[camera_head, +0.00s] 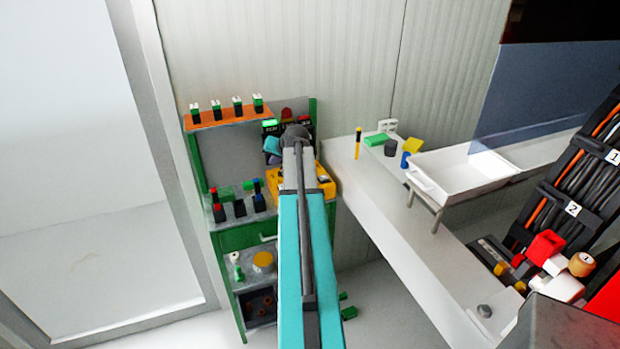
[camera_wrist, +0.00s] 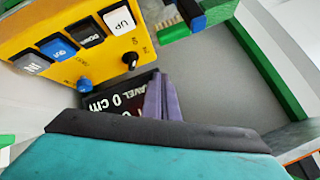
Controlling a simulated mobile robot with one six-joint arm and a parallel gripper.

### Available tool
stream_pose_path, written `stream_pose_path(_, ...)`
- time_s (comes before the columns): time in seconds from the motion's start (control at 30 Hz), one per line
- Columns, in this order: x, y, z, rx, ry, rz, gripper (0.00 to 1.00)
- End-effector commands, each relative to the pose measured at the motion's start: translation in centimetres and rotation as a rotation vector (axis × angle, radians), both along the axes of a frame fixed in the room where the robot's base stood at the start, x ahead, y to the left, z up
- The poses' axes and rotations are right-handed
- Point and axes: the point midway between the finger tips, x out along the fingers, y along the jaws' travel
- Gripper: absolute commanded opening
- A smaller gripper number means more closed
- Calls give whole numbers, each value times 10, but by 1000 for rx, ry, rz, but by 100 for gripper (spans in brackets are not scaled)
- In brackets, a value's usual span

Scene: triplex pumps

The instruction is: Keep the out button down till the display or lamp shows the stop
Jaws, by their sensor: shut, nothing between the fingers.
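In the wrist view a yellow control box (camera_wrist: 108,62) fills the upper left. It carries a row of buttons: a white UP button (camera_wrist: 119,20), a black DOWN button (camera_wrist: 86,32), a blue button (camera_wrist: 58,47) that looks like OUT, and a grey button (camera_wrist: 30,62) that looks like IN. A black display (camera_wrist: 100,108) beside the box reads "TRAVEL 0 cm", partly hidden by my gripper. My gripper (camera_wrist: 159,76) is shut and empty, its purple fingers to the right of the buttons and apart from them. In the head view the yellow box (camera_head: 325,182) is mostly behind my arm.
A blue knob (camera_wrist: 84,85) and a black knob (camera_wrist: 131,60) stick out of the box. A green-framed shelf unit (camera_head: 228,222) holds small items. A white bench (camera_head: 385,225) with a white tray (camera_head: 462,175) stands to the right. A lit green indicator (camera_head: 270,123) shows behind my arm.

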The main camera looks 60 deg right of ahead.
Motion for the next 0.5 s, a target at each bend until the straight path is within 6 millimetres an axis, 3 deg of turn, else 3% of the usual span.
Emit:
stream_pose_path(0.1, -41, -30, 16, 34, -20, -67, 0)
stream_pose_path(0.23, -78, -54, 26, 64, -41, -124, 0)
stream_pose_path(0.33, -98, -65, 32, 82, -52, -155, 0)
stream_pose_path(0.5, -114, -74, 35, 96, -63, -179, 0)
